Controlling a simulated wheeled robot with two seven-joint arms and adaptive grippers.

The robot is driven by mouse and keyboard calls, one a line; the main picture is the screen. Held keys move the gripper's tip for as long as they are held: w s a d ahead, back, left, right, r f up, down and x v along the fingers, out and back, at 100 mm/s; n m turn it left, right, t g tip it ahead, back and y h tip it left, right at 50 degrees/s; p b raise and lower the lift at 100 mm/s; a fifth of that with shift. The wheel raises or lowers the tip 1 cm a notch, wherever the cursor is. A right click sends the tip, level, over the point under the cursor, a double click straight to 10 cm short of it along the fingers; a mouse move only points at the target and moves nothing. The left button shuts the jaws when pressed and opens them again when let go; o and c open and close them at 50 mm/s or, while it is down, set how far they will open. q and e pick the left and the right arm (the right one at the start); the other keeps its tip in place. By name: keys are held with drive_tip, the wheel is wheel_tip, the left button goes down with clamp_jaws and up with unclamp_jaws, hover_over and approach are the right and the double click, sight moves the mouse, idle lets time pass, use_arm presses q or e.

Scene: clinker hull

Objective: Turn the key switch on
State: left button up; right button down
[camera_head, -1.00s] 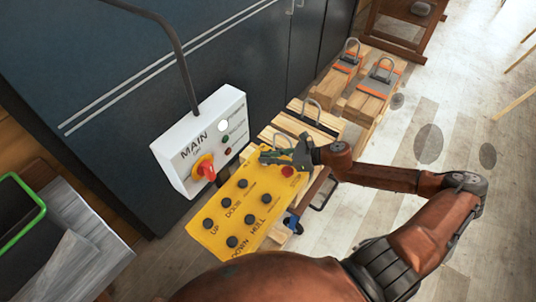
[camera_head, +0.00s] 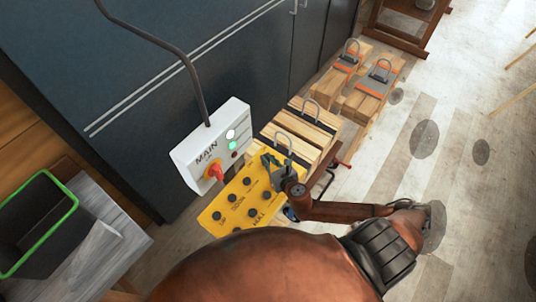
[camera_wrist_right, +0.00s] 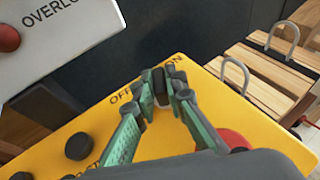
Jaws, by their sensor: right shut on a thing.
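The yellow control panel (camera_head: 222,211) carries several black knobs and faces up at the middle of the head view. In the right wrist view the panel (camera_wrist_right: 255,115) shows OFF and ON lettering around the key switch (camera_wrist_right: 160,86), a small dark upright piece. My right gripper (camera_head: 270,162) is over the panel's far end. Its green fingers (camera_wrist_right: 166,98) are shut on the key switch, one on each side, hiding part of it and its lettering. The switch's exact angle is hard to tell. My left gripper is not in view.
A white MAIN box (camera_head: 194,160) with a red rotary handle (camera_head: 214,171) and a lit green lamp (camera_head: 232,145) stands beside the panel. A red button (camera_wrist_right: 234,140) sits close to my right fingers. Wooden pallets (camera_head: 300,130) lie behind; a green-rimmed bin (camera_head: 40,222) is at left.

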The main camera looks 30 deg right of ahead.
drive_tip(key=shift+m+h+p, duration=0.4)
drive_tip(key=shift+p, duration=0.1)
drive_tip(key=c, duration=2)
unclamp_jaws()
drive_tip(key=shift+o, duration=0.2)
drive_tip(key=v, duration=1.2)
drive_tip(key=shift+a, duration=0.1)
